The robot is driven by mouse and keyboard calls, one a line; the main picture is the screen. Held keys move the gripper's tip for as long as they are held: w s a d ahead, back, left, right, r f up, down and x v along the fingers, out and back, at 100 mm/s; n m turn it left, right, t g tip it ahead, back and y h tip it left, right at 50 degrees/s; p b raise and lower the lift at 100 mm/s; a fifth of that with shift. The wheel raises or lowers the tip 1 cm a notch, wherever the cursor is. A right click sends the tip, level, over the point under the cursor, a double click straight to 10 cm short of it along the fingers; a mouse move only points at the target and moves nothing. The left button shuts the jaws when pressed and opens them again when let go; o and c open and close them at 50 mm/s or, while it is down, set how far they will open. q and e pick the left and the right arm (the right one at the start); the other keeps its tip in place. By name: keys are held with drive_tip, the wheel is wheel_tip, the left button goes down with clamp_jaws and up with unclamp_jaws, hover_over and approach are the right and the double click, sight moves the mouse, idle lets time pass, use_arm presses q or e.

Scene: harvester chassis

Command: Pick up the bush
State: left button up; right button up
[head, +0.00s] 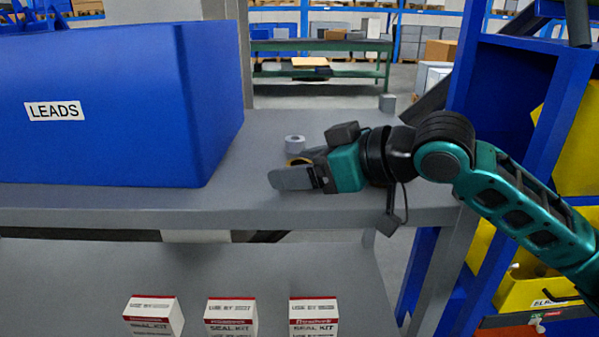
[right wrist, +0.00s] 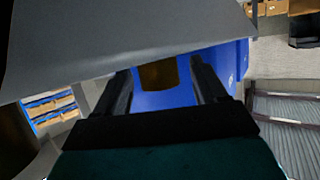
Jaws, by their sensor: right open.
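The bush, a brass-brown ring (head: 297,161), stands on the grey shelf (head: 262,133). In the head view it is mostly hidden behind my right gripper (head: 288,176), which reaches in from the right, low over the shelf. In the right wrist view the bush (right wrist: 158,75) shows as a brown cylinder in the gap between the two fingers of my right gripper (right wrist: 160,70). The fingers are open, with a visible gap on each side of the bush. My left gripper is not in view.
A grey ring (head: 295,143) stands just behind the bush. A large blue bin (head: 110,110) labelled LEADS fills the shelf's left. Several seal kit boxes (head: 230,316) sit on the lower shelf. A blue upright (head: 480,170) stands at right.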

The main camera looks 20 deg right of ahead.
drive_tip(key=shift+w+a+f, duration=0.1)
drive_tip(key=shift+w+a, duration=0.05)
drive_tip(key=shift+w, duration=0.05)
drive_tip(key=shift+c, duration=0.2)
drive_tip(key=c, duration=1)
